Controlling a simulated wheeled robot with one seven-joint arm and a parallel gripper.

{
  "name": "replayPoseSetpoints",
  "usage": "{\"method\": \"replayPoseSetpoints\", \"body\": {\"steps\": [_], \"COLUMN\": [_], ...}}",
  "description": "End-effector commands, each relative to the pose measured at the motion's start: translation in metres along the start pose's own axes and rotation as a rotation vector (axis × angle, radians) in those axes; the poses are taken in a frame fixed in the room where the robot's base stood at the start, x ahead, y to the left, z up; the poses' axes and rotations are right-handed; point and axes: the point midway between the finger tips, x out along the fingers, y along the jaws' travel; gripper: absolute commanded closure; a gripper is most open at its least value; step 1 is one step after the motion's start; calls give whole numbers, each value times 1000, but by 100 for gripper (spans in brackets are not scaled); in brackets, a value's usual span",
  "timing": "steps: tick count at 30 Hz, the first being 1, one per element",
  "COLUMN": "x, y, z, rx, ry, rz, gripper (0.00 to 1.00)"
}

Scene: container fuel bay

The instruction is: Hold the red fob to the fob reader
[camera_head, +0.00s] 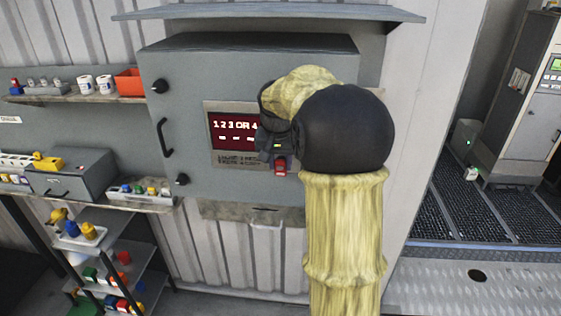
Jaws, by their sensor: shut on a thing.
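The red fob (280,166) is small and shows just below the end of my arm, in front of the grey cabinet. My gripper (273,146) is dark and mostly hidden by my own wrist; it is shut on the red fob. The cabinet's panel has a dark red display (231,132) reading "1 2 3 OR 4", with a small printed plate (236,158) under it. I cannot clearly make out the fob reader; a small green light (277,145) shows just above the fob. I cannot tell whether the fob touches anything.
The grey cabinet (184,70) has black knobs and a handle on its left, with a hood (268,13) above. Shelves with cups, an orange bin (130,82) and small coloured items stand at left. A grated floor (450,208) and a tall grey unit (530,110) are at right.

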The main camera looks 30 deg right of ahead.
Motion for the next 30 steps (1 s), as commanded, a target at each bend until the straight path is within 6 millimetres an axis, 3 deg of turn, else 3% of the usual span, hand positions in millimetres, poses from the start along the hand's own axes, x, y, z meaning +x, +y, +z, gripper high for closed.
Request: {"method": "replayPoseSetpoints", "body": {"steps": [30], "x": [-22], "y": [0], "z": [74], "rx": [-1], "ry": [1], "rz": [-1], "gripper": [91]}}
